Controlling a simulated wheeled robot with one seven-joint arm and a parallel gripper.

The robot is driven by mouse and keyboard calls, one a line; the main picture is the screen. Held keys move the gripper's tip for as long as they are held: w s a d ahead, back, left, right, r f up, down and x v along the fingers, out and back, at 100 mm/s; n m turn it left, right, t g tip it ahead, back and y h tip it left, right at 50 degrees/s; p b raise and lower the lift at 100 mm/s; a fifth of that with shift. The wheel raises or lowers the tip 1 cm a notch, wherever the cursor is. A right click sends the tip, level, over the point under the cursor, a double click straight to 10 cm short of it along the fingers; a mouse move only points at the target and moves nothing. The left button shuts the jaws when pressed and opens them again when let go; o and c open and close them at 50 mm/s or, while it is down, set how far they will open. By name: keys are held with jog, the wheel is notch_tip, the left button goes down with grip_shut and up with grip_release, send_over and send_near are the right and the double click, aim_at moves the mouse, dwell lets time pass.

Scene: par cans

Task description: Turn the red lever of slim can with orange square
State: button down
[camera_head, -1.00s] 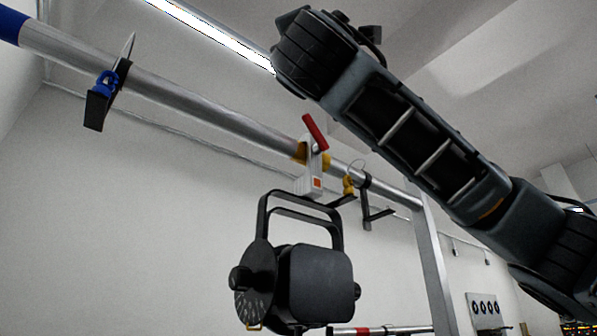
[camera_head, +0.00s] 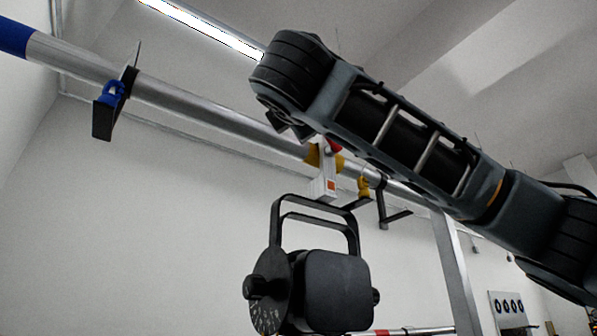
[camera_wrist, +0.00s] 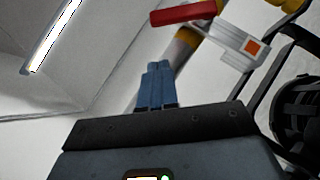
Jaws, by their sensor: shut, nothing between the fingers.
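The slim can (camera_head: 322,290) is black and hangs by its yoke from a light-coloured clamp marked with an orange square (camera_head: 331,185) on the silver pipe. Its red lever (camera_head: 335,146) is mostly hidden behind my arm in the head view. In the wrist view the red lever (camera_wrist: 184,13) sticks out to the left of the clamp (camera_wrist: 236,46), and the orange square (camera_wrist: 254,47) faces the camera. My gripper (camera_wrist: 158,66) shows there as two blue fingers shut together and empty. The fingertips are below and left of the lever, apart from it in the picture.
The silver pipe (camera_head: 200,107) runs across the view, with a blue-knobbed black bracket (camera_head: 113,95) at left. A yellow-fitted black hook (camera_head: 382,205) hangs right of the clamp. A grey post (camera_head: 455,265) stands at right. The space left of the can is clear.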

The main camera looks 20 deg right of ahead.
jog(key=w+d+r, duration=0.1)
jog(key=d, duration=0.1)
jog(key=w+d+r+p, duration=0.1)
jog(key=r, duration=0.1)
jog(key=shift+d+r, duration=0.3)
jog(key=shift+d, duration=0.05)
jog(key=shift+d, duration=0.1)
